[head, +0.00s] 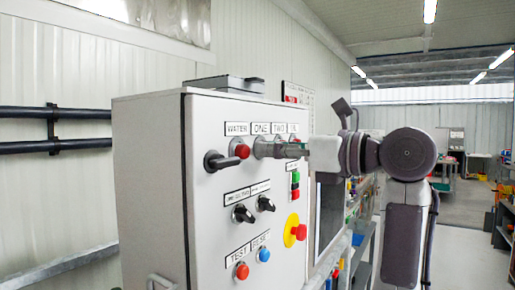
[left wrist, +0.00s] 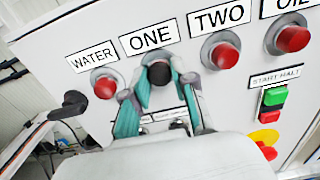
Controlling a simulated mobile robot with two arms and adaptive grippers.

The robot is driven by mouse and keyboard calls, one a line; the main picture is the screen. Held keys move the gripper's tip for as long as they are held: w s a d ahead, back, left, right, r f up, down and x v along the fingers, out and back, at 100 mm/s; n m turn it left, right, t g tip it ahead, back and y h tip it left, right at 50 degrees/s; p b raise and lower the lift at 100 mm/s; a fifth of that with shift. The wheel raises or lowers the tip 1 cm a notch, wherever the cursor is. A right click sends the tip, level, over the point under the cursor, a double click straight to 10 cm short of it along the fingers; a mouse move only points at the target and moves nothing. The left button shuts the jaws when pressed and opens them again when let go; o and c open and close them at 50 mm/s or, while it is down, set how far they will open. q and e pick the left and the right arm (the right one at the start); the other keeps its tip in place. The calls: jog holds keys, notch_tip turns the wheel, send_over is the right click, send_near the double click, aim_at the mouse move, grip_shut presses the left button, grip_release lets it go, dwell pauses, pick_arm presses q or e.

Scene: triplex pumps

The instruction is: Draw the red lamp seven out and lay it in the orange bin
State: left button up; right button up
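A grey control cabinet (head: 148,180) carries a top row of lamps labelled WATER, ONE, TWO and OIL. My left gripper (left wrist: 160,72) has its teal-padded fingers on both sides of a dark round fitting below the ONE label. I cannot tell whether the pads touch it. In the head view the left gripper (head: 258,148) reaches the panel from the right and hides the ONE and TWO fittings. Red lamps show under WATER (left wrist: 105,87), TWO (left wrist: 223,56) and OIL (left wrist: 292,38). No label reads seven. I cannot make out an orange bin. My right gripper is out of view.
A black handle (head: 220,160) projects below WATER. Lower down are two black selector knobs (head: 243,213), a red TEST button (head: 241,270), a blue RESET button (head: 263,254) and a red-on-yellow stop button (head: 298,232). Open floor (head: 470,230) and shelving lie at right.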

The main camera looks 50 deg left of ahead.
pick_arm(q)
grip_shut()
jog(key=p+v, duration=0.1)
jog(key=v, duration=0.6)
dwell(1.1)
